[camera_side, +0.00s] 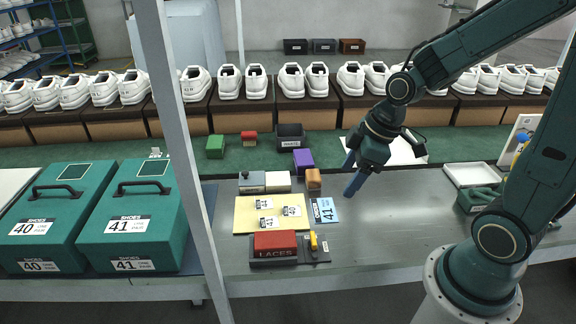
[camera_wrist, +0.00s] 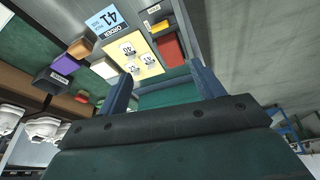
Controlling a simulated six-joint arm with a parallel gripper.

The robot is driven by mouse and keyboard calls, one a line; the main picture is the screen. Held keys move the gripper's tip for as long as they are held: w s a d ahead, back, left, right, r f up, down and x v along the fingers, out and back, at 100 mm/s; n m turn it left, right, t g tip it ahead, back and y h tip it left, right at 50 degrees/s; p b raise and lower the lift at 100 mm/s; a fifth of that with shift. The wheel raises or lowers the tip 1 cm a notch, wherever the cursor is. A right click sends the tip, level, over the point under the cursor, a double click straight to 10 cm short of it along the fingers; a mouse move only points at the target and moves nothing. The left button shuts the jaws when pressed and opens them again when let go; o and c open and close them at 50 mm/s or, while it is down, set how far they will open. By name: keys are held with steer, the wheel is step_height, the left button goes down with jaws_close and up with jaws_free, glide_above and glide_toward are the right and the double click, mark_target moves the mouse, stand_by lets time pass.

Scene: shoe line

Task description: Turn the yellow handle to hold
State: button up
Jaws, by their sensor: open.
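A small yellow handle (camera_side: 314,241) stands on a dark base plate (camera_side: 318,257), just right of a red LACES block (camera_side: 275,243), in the side view. In the wrist view the yellow handle (camera_wrist: 159,26) shows near the top, small and partly cut by nearby parts. Which position it points to is too small to read. My gripper (camera_side: 352,174) is open and empty, its blue fingers above the bench, up and to the right of the handle and apart from it. In the wrist view the finger gap (camera_wrist: 162,82) is empty.
A yellow board (camera_side: 244,216) with several tags and a blue order card (camera_side: 324,210) lie behind the handle. A purple block (camera_side: 303,159) and orange block (camera_side: 313,180) stand near my gripper. Green shoe boxes (camera_side: 128,227) stand left. The bench (camera_side: 400,230) is clear right of the handle.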

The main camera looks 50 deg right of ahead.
steer(key=n+y, duration=0.1)
steer(key=n, duration=0.1)
glide_above(314, 238)
steer(key=s+d, duration=0.4)
step_height(314, 238, down, 8)
steer(key=shift+f, duration=0.15)
steer(key=shift+x, duration=6.7)
steer(key=shift+s+a, duration=0.15)
steer(key=shift+s, duration=0.05)
steer(key=c, duration=1)
